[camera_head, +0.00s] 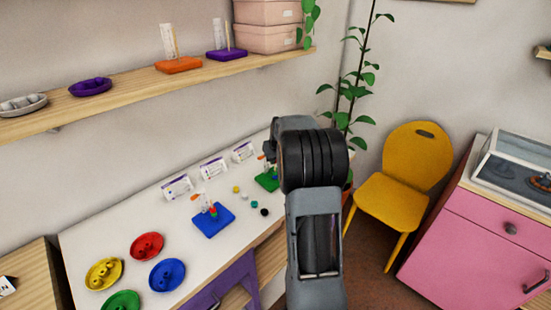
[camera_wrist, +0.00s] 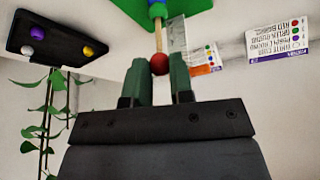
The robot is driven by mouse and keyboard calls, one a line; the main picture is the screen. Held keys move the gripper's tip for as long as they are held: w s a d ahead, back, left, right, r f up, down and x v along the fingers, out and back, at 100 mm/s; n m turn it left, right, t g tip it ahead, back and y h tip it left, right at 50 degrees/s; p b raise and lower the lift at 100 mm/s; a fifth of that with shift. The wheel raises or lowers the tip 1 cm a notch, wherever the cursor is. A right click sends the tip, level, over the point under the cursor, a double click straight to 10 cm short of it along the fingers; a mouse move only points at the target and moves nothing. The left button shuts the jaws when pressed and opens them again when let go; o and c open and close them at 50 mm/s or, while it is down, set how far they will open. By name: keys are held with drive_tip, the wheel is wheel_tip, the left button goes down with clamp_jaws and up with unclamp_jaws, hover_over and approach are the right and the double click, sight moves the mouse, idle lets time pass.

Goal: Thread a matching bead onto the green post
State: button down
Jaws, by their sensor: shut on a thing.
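In the wrist view my gripper (camera_wrist: 160,72) has its two green fingers closed around a red bead (camera_wrist: 159,64) at their tips. A pale wooden post (camera_wrist: 159,38) runs from the bead to a green piece (camera_wrist: 157,10) with blue beside it, at the top edge. The bead meets the post's near end; I cannot tell whether it is threaded. In the head view my arm hides most of the gripper. A green board (camera_head: 266,182) shows just left of the arm. A blue board (camera_head: 212,222) with a post and coloured beads stands further left.
Loose beads, among them a yellow one (camera_head: 236,189) and a black one (camera_head: 264,212), lie between the boards. Red (camera_head: 134,252), yellow and blue dishes stand at left. Cards (camera_head: 213,167) line the back. The wrist view shows a dark tray (camera_wrist: 45,52) with beads.

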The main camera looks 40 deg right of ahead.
drive_tip(key=shift+f+b, duration=0.35)
drive_tip(key=shift+f, duration=0.15)
drive_tip(key=c, duration=0.9)
unclamp_jaws()
drive_tip(key=v, duration=1.4)
drive_tip(key=shift+w+b, duration=0.1)
drive_tip(key=shift+b, duration=0.3)
